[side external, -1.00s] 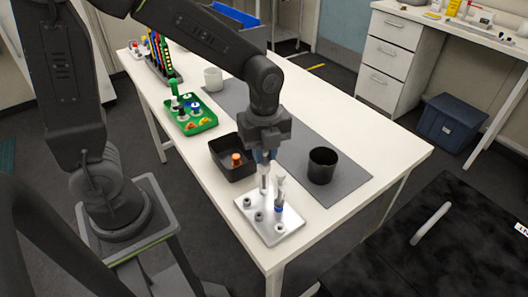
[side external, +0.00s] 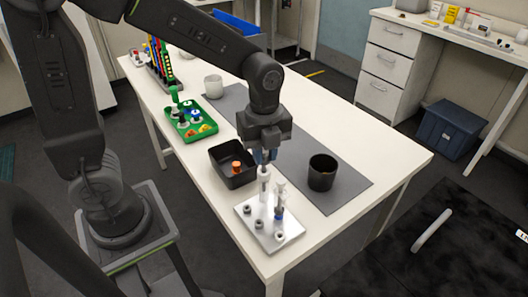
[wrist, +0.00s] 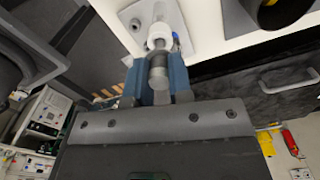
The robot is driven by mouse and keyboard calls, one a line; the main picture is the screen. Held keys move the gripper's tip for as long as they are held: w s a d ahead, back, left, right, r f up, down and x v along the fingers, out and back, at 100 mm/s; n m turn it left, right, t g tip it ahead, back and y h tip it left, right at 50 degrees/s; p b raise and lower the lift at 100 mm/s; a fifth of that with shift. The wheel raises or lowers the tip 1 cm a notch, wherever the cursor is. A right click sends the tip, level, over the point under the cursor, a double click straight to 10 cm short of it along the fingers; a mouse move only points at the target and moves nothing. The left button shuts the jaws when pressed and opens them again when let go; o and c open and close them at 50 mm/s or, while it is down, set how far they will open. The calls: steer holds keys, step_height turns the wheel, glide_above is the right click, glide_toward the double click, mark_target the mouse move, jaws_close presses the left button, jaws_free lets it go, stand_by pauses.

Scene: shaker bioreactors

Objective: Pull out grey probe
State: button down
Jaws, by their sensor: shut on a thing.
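My gripper (side external: 265,157) points down above the front of the table, with its blue fingers closed around the grey upper part of the probe (wrist: 158,72). In the side view the probe (side external: 265,184) hangs upright below the fingers as a pale shaft. Its lower end is over or at the silver plate (side external: 270,240); I cannot tell whether it is still seated. The plate has several round ports. A second, clear probe with a blue band (side external: 279,212) stands upright in the plate, just right of the held one.
A black tray with an orange-capped item (side external: 236,167) is left of my gripper. A black cup (side external: 321,172) stands to the right on the grey mat (side external: 345,192). A green tray (side external: 190,125) with small parts and a white mug (side external: 213,87) are farther back.

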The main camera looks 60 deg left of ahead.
steer(key=shift+r, duration=0.2)
steer(key=shift+r, duration=0.35)
steer(key=shift+r, duration=0.5)
steer(key=shift+r, duration=0.3)
steer(key=shift+r, duration=0.5)
steer(key=shift+r, duration=0.25)
steer(key=shift+r, duration=0.2)
steer(key=shift+r, duration=0.35)
steer(key=shift+r, duration=0.45)
